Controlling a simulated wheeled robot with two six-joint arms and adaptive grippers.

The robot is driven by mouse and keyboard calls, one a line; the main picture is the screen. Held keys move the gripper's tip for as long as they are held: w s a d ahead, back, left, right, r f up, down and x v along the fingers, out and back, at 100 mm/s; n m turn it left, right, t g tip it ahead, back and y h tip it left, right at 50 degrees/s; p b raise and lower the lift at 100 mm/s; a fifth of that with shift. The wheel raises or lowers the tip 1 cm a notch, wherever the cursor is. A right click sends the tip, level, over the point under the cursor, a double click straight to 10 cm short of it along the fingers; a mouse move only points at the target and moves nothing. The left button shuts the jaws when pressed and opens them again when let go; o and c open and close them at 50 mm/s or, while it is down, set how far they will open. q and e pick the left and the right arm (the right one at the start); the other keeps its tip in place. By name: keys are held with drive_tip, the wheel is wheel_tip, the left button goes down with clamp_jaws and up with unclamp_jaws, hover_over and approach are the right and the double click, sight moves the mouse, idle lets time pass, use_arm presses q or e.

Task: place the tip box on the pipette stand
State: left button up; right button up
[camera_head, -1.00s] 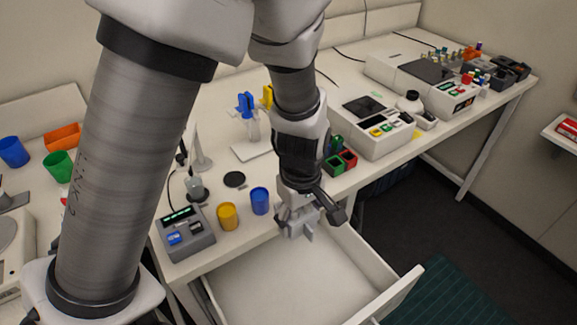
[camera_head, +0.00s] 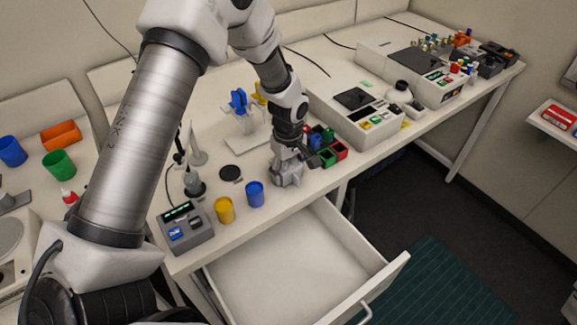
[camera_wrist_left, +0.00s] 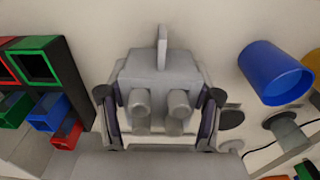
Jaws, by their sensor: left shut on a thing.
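My left gripper (camera_head: 289,158) is shut on a grey block (camera_head: 287,175) above the bench's front edge, just behind the open drawer. In the left wrist view the grey block (camera_wrist_left: 158,75) sits between the fingers (camera_wrist_left: 158,104), showing two round pegs and a thin upright fin. I cannot tell for sure that it is the tip box. What looks like the pipette stand (camera_head: 250,143) has a white base and holds blue and yellow pipettes (camera_head: 239,101); it is apart from the gripper, behind and to the left. My right gripper is out of view.
A blue cup (camera_head: 255,194) and a yellow cup (camera_head: 224,210) stand left of the gripper, near a grey device (camera_head: 186,229). A rack of coloured bins (camera_head: 327,154) is close on the right. The open drawer (camera_head: 290,270) looks empty.

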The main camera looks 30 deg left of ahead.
sight(289, 165)
use_arm(q)
drive_tip(key=shift+f, duration=0.1)
drive_tip(key=o, duration=1.2)
drive_tip(key=shift+f, duration=0.1)
wheel_tip(289, 165, up, 12)
drive_tip(key=shift+f+b, duration=0.15)
drive_tip(key=shift+b, duration=1.1)
drive_tip(key=shift+r, duration=0.35)
